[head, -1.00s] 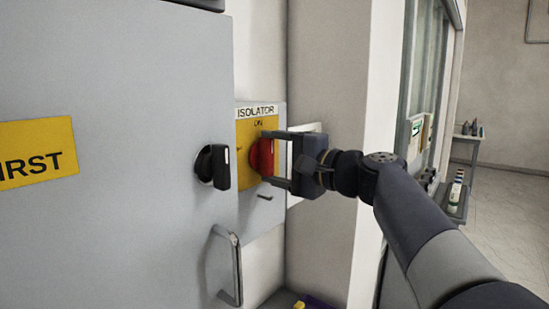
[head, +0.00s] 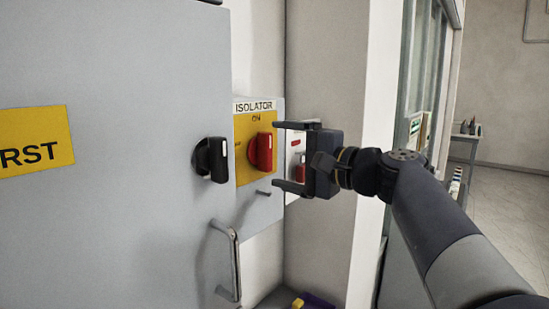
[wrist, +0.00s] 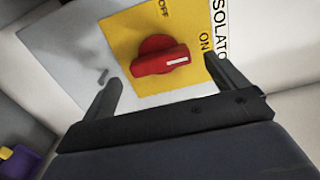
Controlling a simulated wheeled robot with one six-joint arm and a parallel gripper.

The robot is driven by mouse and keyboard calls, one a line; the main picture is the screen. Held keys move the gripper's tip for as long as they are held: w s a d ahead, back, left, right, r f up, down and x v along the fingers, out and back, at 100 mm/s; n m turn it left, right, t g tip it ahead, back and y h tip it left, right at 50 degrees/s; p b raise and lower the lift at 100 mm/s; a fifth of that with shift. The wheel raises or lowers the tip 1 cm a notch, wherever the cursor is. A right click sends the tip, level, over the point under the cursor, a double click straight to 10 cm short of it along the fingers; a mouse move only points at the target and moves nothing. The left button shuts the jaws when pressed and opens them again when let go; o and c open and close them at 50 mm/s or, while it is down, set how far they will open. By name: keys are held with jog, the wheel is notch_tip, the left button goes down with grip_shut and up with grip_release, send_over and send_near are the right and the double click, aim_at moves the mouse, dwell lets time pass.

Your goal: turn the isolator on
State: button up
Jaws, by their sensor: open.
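The isolator is a grey box (head: 266,208) with a yellow plate (head: 244,170) and a red rotary knob (head: 262,152). In the head view the knob's handle stands about upright, its white mark at the top below the word ON. In the wrist view the knob (wrist: 160,57) has its white mark on the side toward ON, turned away from OFF. My gripper (head: 276,155) is open and empty, just right of the knob and apart from it. In the wrist view its fingers (wrist: 162,70) stand on either side of the knob's near edge.
A grey cabinet door (head: 110,220) fills the left, with a black rotary knob (head: 211,159) and a metal handle (head: 233,262). A small peg (head: 263,193) sticks out below the yellow plate. A white panel with red parts (head: 296,150) is partly hidden behind my gripper.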

aim_at(271, 153)
jog(key=b+v, duration=0.1)
jog(key=v, duration=0.6)
jog(key=shift+s+d+b, duration=0.25)
jog(key=shift+d+b, duration=0.05)
jog(key=shift+d, duration=0.05)
jog(key=shift+w+a, duration=0.1)
jog(key=p+x, duration=0.2)
jog(key=x, duration=0.8)
jog(key=shift+p, duration=0.4)
jog(key=shift+w+a, duration=0.25)
jog(key=shift+a, duration=0.05)
jog(key=shift+d, duration=0.1)
